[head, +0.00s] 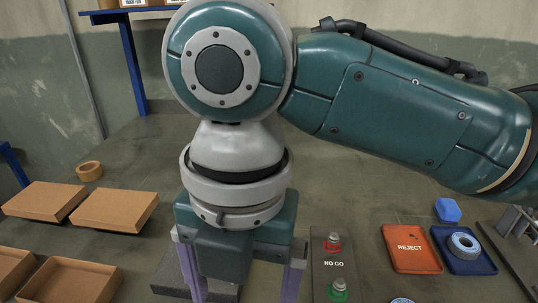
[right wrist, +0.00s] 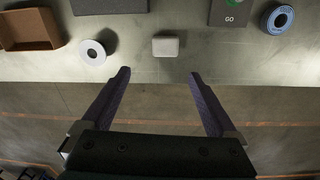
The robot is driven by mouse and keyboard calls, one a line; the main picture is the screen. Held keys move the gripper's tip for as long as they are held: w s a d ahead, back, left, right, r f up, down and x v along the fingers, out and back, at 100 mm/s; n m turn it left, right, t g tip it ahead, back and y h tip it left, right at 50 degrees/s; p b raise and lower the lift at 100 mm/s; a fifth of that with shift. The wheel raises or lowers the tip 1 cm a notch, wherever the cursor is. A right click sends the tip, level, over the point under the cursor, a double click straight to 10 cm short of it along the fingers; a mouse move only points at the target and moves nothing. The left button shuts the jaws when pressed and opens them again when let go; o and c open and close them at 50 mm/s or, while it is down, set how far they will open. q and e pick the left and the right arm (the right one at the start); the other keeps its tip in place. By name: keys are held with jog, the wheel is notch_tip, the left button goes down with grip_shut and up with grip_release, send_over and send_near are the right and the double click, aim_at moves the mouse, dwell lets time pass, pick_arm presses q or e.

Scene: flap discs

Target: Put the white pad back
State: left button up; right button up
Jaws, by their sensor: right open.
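The white pad (right wrist: 166,46) is a small pale block with rounded corners. It lies on the grey bench near its front edge in the right wrist view; I cannot see it in the head view. My right gripper (right wrist: 158,74) is open and empty. Its two purple fingers are spread wide, and the pad lies just beyond the tips, roughly midway between them. In the head view my right gripper (head: 243,288) points down, its fingertips cut off by the bottom edge. My left gripper is not in view.
A white ring disc (right wrist: 92,52) and a brown tray (right wrist: 30,30) lie left of the pad. A blue-rimmed disc (right wrist: 277,18) lies right. A NO GO plate (head: 333,264), red REJECT tray (head: 411,250) and blue tray (head: 482,266) stand right of my gripper.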

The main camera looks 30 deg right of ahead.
jog(key=s+a+f+m+t+y, duration=0.1)
jog(key=s+m, duration=0.2)
jog(key=m, duration=0.2)
jog(key=s+a+f+m+y, duration=0.1)
jog(key=s+a+m+y, duration=0.1)
jog(key=m, duration=0.3)
jog(key=s+d+m+t+h, duration=0.2)
jog(key=s+d+m, duration=0.5)
jog(key=d+m, duration=0.6)
jog(key=m+h, duration=0.1)
jog(key=m, duration=0.2)
jog(key=shift+f, duration=0.2)
